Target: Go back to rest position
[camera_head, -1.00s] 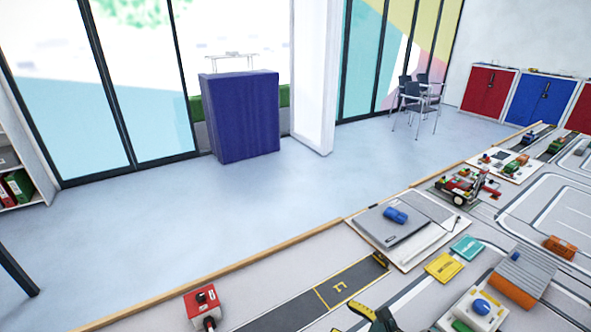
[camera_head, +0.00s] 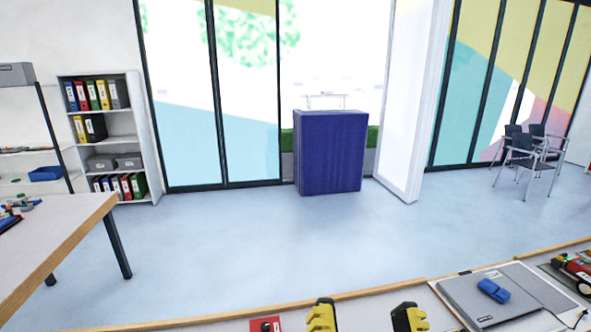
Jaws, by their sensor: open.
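My gripper (camera_head: 365,318) shows at the bottom edge of the head view, a little right of the middle. Its two yellow and black fingers stand well apart, and I see nothing between them. It is over the near part of the table (camera_head: 385,297), by the wooden edge strip. The rest of my arm is out of the picture.
A red box (camera_head: 265,325) lies left of my gripper. A grey plate (camera_head: 475,300) with a blue part (camera_head: 494,291) lies to its right. A red vehicle (camera_head: 574,270) is at the right edge. Another table (camera_head: 62,238) stands left. The floor between is clear.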

